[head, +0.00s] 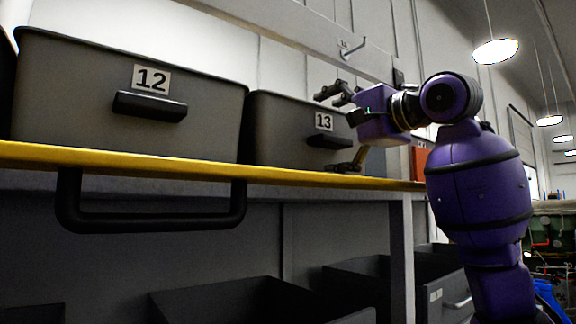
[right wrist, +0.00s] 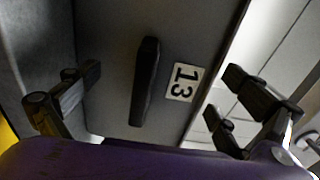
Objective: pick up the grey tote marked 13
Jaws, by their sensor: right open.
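The grey tote marked 13 (head: 278,125) sits on the yellow-edged shelf, right of the tote marked 12. Its black front handle (head: 328,141) sits below the number label. My right gripper (head: 336,130) is at the front right of this tote, fingers spread wide, one above the handle and one below it. The gripper hides the tote's right end. In the right wrist view, the tote's front (right wrist: 110,35), handle (right wrist: 146,80) and label lie between the open fingers (right wrist: 163,82), with nothing gripped. My left gripper is not in view.
The larger grey tote marked 12 (head: 70,95) stands close on the left. The yellow shelf edge (head: 120,160) runs under both totes, with a black bar handle (head: 150,224) below it. Open dark bins (head: 230,300) stand lower down. A wall hook (head: 355,48) is above.

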